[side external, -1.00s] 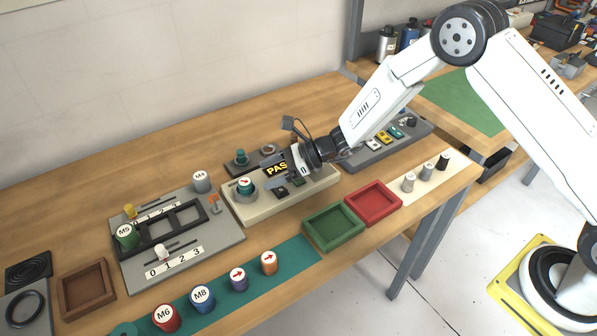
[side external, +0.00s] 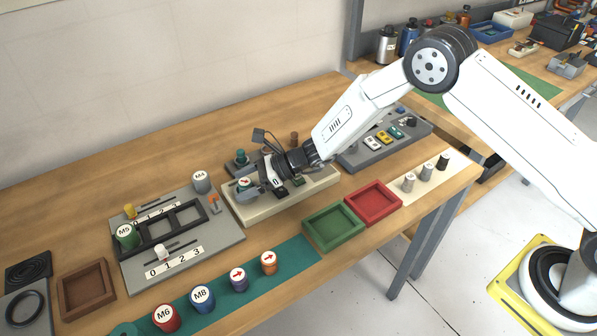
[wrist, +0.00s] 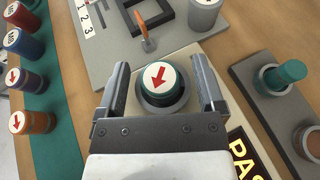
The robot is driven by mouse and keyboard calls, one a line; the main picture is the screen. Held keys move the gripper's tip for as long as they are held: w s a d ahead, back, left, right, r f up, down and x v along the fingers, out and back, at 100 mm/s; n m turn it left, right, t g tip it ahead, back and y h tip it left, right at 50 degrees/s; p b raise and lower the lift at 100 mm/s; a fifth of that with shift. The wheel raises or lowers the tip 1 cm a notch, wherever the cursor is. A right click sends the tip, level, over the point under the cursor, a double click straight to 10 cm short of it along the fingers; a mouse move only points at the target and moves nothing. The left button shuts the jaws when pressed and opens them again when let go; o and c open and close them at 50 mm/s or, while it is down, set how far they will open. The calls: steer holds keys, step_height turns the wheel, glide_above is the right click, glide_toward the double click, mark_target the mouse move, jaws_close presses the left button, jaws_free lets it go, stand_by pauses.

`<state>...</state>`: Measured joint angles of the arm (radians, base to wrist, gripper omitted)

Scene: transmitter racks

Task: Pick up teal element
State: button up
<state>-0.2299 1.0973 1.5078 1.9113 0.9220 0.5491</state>
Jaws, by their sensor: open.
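The teal element (side external: 245,184) has a white top with a red arrow and sits in a round grey socket on the cream test fixture (side external: 262,209). In the wrist view the teal element (wrist: 160,80) stands between the two fingers of my gripper (wrist: 158,92), with a gap on each side. My gripper (side external: 262,186) is open and has nothing in its grasp. In the side view the fingers partly cover the element and fixture. Another teal piece (wrist: 290,72) without an arrow top stands in a grey holder to the right in the wrist view.
A grey panel (side external: 226,232) with an orange-handled lever and the grey M4 cylinder (side external: 201,182) is close by. Green (side external: 333,243) and red (side external: 397,222) trays stand in front. Several cylinders line the teal strip (side external: 293,252).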

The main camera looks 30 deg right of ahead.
stand_by(0.5)
jaws_close()
steer(key=shift+r, duration=0.15)
steer(key=shift+w+r, duration=0.1)
steer(key=shift+r, duration=0.35)
steer(key=s+d+r, duration=0.5)
steer(key=s+r, duration=0.6)
steer(key=s, duration=0.2)
steer(key=shift+r, duration=0.4)
steer(key=shift+d, duration=0.1)
